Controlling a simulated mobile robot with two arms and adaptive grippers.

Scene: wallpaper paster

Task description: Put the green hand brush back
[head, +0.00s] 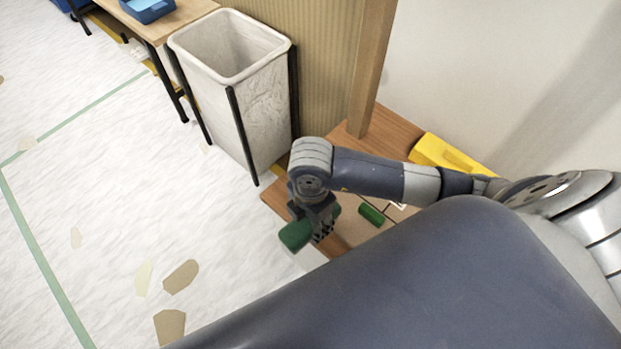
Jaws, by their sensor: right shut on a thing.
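My right gripper (314,232) is shut on the green hand brush (296,236). The brush sticks out to the left of the fingers, near the front left edge of a low wooden surface (276,197). The fingers and wrist hide part of it, and I cannot tell whether it touches anything below. A smaller green piece (371,214) lies on the wooden surface to the right of the gripper, apart from it. My left gripper is not in view.
A white bin (232,95) in a dark frame stands behind the gripper. A wooden post (372,70) rises from the surface, and a yellow box (448,154) sits at its back. A table with a blue tray (148,9) is at top left. Paper scraps (181,276) litter the floor.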

